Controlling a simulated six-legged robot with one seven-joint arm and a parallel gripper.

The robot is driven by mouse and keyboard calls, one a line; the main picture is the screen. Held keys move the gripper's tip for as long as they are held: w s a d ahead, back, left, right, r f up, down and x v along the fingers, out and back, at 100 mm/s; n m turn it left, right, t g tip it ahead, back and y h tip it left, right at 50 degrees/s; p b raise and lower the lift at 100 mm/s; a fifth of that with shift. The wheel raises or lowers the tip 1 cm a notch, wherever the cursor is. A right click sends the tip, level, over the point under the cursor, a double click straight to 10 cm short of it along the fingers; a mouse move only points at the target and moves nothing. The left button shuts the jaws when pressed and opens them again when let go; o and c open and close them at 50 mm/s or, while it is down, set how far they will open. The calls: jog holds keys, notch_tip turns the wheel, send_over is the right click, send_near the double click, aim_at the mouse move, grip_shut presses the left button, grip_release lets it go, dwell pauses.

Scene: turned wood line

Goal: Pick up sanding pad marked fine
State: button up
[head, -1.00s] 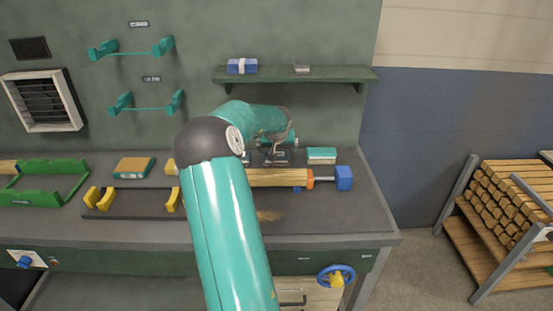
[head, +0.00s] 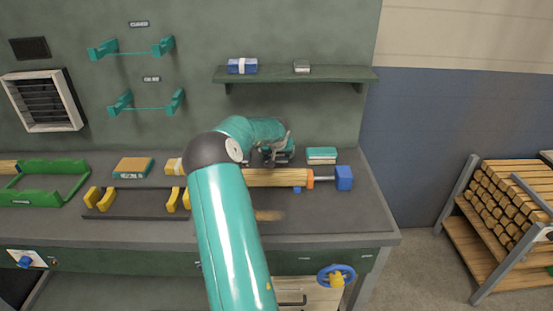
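A block with a tan top and teal side (head: 133,168) lies on the bench left of my arm. A block with a pale top and teal side (head: 321,156) lies at the back right of the bench. Both look like sanding pads, but I cannot read a grade on either. My gripper (head: 271,161) is low over the back of the bench, left of the pale-topped block and behind the wooden workpiece. My arm partly covers it. Its fingers are dark and small, and I cannot tell whether they hold anything.
Yellow supports (head: 105,199) and a green frame (head: 44,184) are at left. Above, a shelf (head: 295,75) carries a blue bundle (head: 242,66) and a small grey block (head: 302,66).

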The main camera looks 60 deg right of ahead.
jog(key=shift+c, duration=0.8)
jog(key=shift+r, duration=0.5)
notch_tip(320, 180, up, 2)
jog(key=shift+r, duration=0.15)
jog(key=s+a+r, duration=0.2)
jog(key=a+r, duration=0.7)
jog(key=a, duration=0.4)
jog(key=shift+s+a+r, duration=0.25)
jog(key=shift+a+r, duration=0.1)
jog(key=shift+a, duration=0.05)
